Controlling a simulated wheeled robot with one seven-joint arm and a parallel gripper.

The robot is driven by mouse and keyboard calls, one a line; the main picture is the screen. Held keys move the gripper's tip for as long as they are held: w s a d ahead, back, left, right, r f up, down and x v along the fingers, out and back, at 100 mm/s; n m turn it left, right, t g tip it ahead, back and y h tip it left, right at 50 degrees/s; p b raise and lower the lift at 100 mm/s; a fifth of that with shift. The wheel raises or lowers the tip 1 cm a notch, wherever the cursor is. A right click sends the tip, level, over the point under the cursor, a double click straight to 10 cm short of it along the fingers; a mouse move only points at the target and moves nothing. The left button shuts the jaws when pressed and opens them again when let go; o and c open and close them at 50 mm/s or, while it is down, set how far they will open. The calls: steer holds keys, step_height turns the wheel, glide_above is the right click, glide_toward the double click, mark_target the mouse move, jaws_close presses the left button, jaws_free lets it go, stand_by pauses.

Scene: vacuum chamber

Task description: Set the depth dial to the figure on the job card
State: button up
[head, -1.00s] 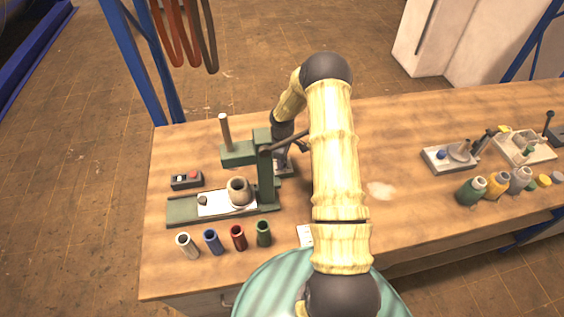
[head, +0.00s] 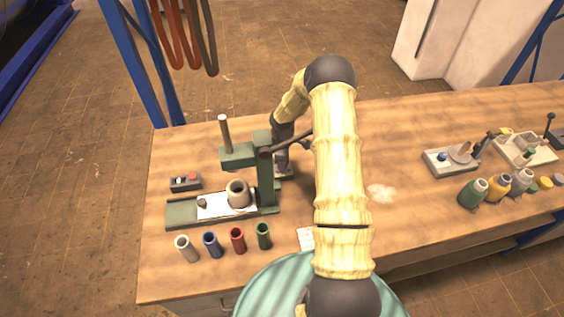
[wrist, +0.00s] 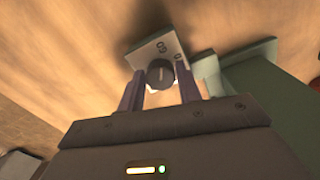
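The depth dial is a dark round knob (wrist: 160,73) with a pale pointer line, on a light plate (wrist: 150,50) with printed figures, only partly readable. My gripper (wrist: 160,78) has one finger on each side of the knob. The fingers stand apart, and I cannot tell whether they touch it. In the head view my gripper (head: 283,167) is low behind the green press (head: 267,180), where the press and arm hide most of the dial. A white card (head: 305,238), perhaps the job card, lies near the front edge, partly behind my arm, its writing too small to read.
Several coloured tubes (head: 238,240) stand in front, and a switch box (head: 186,182) is to the left. Fixtures (head: 450,160) and bottles (head: 498,187) occupy the right; the bench middle is mostly clear.

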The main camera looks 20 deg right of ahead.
steer(key=shift+o, duration=1.3)
steer(key=shift+r, duration=0.1)
step_height(320, 180, up, 17)
steer(key=b, duration=0.3)
steer(key=shift+r+b, duration=0.15)
steer(key=shift+b, duration=0.2)
